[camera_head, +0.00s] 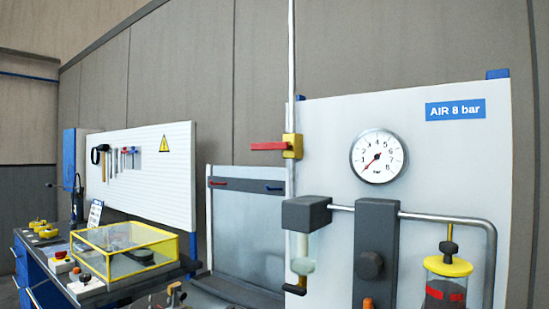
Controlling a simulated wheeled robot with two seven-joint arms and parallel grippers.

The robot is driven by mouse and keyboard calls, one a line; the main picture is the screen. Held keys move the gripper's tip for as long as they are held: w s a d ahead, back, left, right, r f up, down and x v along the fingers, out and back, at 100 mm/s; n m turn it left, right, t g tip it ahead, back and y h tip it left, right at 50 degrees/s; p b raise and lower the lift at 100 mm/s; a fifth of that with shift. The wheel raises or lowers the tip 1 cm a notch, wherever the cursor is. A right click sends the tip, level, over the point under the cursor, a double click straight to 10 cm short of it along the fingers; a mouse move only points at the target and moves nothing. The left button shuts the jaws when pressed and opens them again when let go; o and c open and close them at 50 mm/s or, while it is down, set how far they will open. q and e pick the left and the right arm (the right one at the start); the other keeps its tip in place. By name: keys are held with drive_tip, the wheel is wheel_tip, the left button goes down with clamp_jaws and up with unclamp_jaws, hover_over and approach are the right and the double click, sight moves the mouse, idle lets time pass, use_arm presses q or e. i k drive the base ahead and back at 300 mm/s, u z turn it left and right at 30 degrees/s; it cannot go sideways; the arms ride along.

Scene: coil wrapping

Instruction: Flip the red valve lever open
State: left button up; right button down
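The red valve lever (268,146) sticks out to the left, roughly level, from a yellow valve body (292,146). The valve sits on a thin vertical pale pipe (291,60) at the left edge of the white panel. The lever lies across the pipe, not along it. Nothing touches the lever. Neither of my grippers shows in the head view.
A white panel (330,125) carries a round gauge (378,156) and an "AIR 8 bar" sign (455,110). Below are a dark-capped filter unit (306,214) and a bent grey pipe (440,217). A yellow-framed clear box (125,248) stands on the left bench. Space left of the lever looks clear.

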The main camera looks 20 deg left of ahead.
sight(278, 145)
drive_tip(key=z, duration=0.6)
drive_tip(key=k, duration=1.35)
drive_tip(key=u, duration=0.1)
drive_tip(key=i, duration=0.9)
drive_tip(key=u, duration=0.1)
